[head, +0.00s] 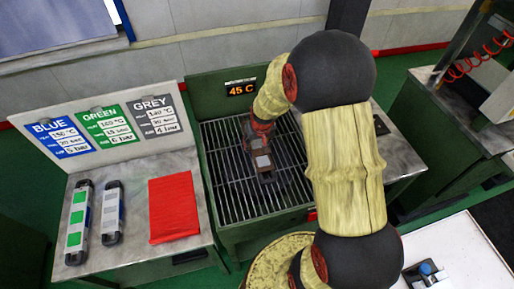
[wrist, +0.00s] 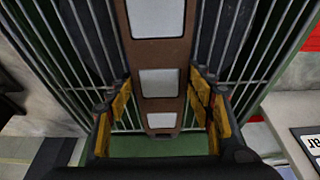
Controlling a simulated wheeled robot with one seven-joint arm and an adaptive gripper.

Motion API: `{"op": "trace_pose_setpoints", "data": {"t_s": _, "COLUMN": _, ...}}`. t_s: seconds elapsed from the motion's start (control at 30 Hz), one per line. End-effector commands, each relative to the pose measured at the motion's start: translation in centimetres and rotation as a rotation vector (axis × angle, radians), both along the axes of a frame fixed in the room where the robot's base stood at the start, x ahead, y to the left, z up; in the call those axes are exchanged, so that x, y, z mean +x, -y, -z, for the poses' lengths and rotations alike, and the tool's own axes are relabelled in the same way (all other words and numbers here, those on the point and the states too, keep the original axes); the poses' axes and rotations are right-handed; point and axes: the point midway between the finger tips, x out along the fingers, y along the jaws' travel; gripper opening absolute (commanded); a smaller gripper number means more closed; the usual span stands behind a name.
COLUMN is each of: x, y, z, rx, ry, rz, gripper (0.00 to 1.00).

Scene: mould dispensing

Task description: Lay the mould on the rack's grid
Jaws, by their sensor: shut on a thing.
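The mould, a long brown bar with pale square panels (wrist: 160,82), lies lengthwise between the yellow-padded fingers of my gripper (wrist: 162,92) in the wrist view. My gripper is shut on it. In the head view the mould (head: 263,161) shows below the red wrist, over the middle of the rack's grid (head: 228,170). The grid's bars run along both sides of the mould in the wrist view. I cannot tell whether the mould touches the bars or is just above them. My arm hides the right part of the rack.
Left of the rack, a bench holds a green-panelled bar (head: 78,222), a grey-panelled bar (head: 112,212) and a red mat (head: 174,207). Blue, green and grey signs (head: 105,125) stand behind. A display (head: 241,88) reads 45 C. A white table (head: 465,255) is at lower right.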

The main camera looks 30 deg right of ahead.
Motion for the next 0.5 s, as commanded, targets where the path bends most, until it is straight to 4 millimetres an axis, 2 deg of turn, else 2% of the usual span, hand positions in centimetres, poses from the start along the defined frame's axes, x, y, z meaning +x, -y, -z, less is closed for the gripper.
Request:
{"op": "trace_pose_setpoints", "data": {"t_s": 0.03, "x": -0.1, "y": 0.0, "z": 0.9, "rx": 0.0, "ry": -0.002, "rz": -0.001, "gripper": 0.0}}
{"op": "trace_pose_setpoints", "data": {"t_s": 0.13, "x": 0.0, "y": 0.0, "z": 1.8, "rx": 0.0, "ry": 0.0, "rz": -0.001, "gripper": 0.0}}
{"op": "trace_pose_setpoints", "data": {"t_s": 0.5, "x": 0.0, "y": 0.0, "z": 2.1, "rx": -0.001, "ry": 0.002, "rz": -0.001, "gripper": 0.0}}
